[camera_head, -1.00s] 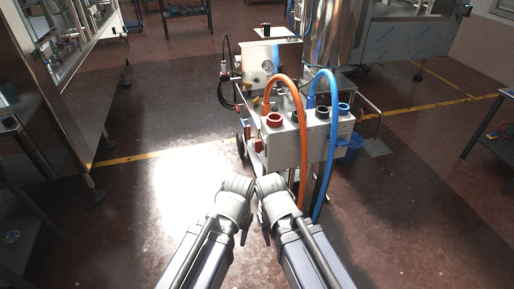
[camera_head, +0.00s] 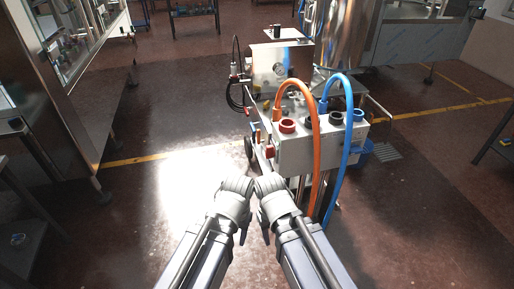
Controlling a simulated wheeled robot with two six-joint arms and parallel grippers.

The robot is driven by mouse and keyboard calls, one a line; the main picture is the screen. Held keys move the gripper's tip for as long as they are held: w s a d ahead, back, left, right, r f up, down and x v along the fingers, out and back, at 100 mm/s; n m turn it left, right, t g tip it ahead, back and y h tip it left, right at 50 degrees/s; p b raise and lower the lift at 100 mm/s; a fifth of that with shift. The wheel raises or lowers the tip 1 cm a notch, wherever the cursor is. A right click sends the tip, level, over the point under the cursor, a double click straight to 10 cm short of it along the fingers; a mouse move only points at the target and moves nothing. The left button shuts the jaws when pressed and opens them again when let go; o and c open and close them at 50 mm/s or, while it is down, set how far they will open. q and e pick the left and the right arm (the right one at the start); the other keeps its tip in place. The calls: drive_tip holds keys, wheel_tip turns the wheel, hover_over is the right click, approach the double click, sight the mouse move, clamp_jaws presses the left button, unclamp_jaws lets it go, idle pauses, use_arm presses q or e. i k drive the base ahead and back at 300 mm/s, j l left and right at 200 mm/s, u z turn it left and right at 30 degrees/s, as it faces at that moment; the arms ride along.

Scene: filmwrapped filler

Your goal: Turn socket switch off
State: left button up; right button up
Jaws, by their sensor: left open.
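A grey socket box (camera_head: 308,153) stands on a cart, with red, black and blue round sockets on its top. An orange cable and a blue cable arch out of it. A red switch-like part (camera_head: 269,151) sits on the box's left side; its position, on or off, is too small to tell. My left gripper (camera_head: 243,230) is open and empty, below and left of the box, apart from it. My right gripper (camera_head: 264,228) is beside it, also apart from the box; its fingers are mostly hidden behind its own wrist.
A metal machine (camera_head: 281,68) with a dark hose stands behind the box. A glass-fronted cabinet (camera_head: 75,100) is at the left. A blue bucket (camera_head: 362,150) stands right of the box. A dark table (camera_head: 497,150) is at the right edge. The floor left of the cart is clear.

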sight(270, 152)
drive_tip(key=i+j+u, duration=0.15)
drive_tip(key=i+j, duration=0.3)
drive_tip(key=i+j+u, duration=0.15)
drive_tip(key=i+j, duration=0.2)
drive_tip(key=i, duration=0.3)
